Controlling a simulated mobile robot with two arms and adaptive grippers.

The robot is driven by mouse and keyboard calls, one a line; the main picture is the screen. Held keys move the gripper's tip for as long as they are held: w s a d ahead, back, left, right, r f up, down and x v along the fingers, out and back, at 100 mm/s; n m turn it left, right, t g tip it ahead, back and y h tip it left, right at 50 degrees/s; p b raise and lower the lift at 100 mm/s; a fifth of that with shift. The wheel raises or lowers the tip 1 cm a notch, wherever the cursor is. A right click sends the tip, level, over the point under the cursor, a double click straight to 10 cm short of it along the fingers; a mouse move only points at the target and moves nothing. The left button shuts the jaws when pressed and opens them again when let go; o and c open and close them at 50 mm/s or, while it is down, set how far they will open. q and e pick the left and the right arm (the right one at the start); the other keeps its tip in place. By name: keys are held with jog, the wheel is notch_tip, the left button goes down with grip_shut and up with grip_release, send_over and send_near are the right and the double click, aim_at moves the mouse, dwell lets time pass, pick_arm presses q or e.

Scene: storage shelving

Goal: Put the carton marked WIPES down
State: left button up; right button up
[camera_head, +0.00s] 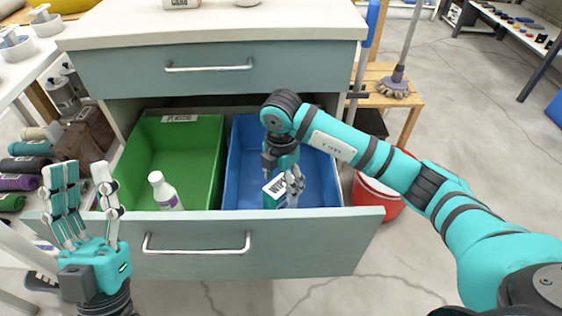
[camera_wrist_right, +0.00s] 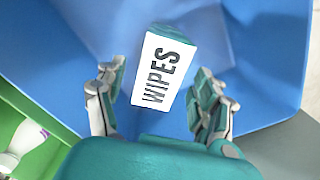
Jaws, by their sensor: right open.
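The WIPES carton (camera_wrist_right: 163,72) is a white-topped box with teal sides. In the head view the carton (camera_head: 273,192) stands in the blue bin (camera_head: 244,150) in the open drawer. My right gripper (camera_head: 288,188) reaches down into that bin with its fingers apart on either side of the carton. In the right wrist view my right gripper (camera_wrist_right: 160,105) shows a gap between the carton and the fingers on each side. My left gripper (camera_head: 80,195) is at the lower left, fingers up and spread, with nothing in it.
A green bin (camera_head: 190,145) labelled PLASTIC holds a white bottle (camera_head: 164,190) beside the blue bin. The drawer front (camera_head: 230,243) stands out toward me. A red bucket (camera_head: 378,197) stands right of the drawer, and rolled items (camera_head: 22,180) lie at the left.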

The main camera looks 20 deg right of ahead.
notch_tip(320, 180, up, 5)
jog(key=shift+r+p, duration=0.1)
jog(key=shift+p, duration=0.65)
pick_arm(q)
jog(key=shift+w+d+f+g+y, duration=0.1)
jog(key=shift+w+f+g+y, duration=0.2)
jog(key=shift+w+f+g, duration=0.7)
jog(key=shift+w+d+f+g+y, duration=0.1)
jog(key=shift+w+f+g+y, duration=0.2)
jog(key=shift+w+f+g, duration=0.7)
jog(key=shift+w+d+f+g+y, duration=0.1)
jog(key=shift+w+f+g+y, duration=0.2)
jog(key=shift+w+f+g, duration=0.65)
pick_arm(e)
jog(key=shift+r, duration=0.25)
pick_arm(q)
jog(key=shift+s+f+t, duration=0.25)
jog(key=shift+t, duration=0.1)
